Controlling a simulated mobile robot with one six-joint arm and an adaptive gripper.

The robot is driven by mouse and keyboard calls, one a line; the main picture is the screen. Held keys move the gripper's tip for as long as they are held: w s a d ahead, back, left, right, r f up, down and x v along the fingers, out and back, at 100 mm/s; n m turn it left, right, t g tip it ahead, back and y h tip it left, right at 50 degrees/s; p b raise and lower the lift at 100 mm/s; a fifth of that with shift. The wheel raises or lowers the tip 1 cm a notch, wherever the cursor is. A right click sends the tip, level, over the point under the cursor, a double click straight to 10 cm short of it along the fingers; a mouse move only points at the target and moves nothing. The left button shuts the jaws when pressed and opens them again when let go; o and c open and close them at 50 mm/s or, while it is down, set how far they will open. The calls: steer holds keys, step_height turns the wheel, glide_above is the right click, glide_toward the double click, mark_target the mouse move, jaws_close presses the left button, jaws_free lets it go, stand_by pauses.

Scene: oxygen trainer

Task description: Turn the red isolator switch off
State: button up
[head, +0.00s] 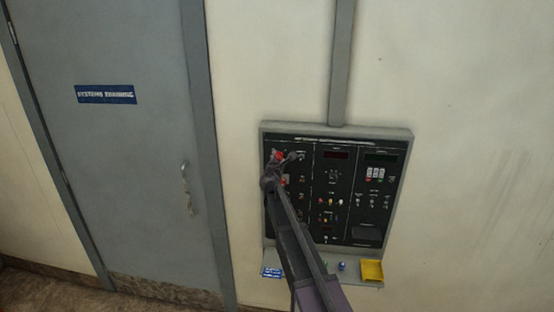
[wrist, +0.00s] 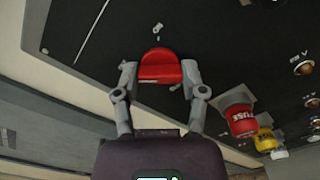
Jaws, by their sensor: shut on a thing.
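The red isolator switch (wrist: 160,66) is a rounded red handle on the black panel, in the upper middle of the wrist view. My gripper (wrist: 160,80) has one grey finger on each side of it and is shut on it. In the head view the switch (head: 277,155) shows as a small red spot at the panel's upper left. My gripper (head: 281,163) is at it there, and my arm covers part of the panel's left side below. Small white marks show on the panel above the switch, too small to read.
The panel (head: 348,155) has a grey frame and several small knobs and displays. A red fuse holder (wrist: 240,118) and a yellow one (wrist: 265,140) stick out to the right of my gripper. A shelf below holds a yellow tray (head: 371,271). A grey door (head: 120,150) stands left.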

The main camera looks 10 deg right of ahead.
steer(key=shift+w, duration=0.15)
steer(key=o, duration=1.1)
steer(key=shift+o, duration=0.2)
steer(key=v, duration=1.2)
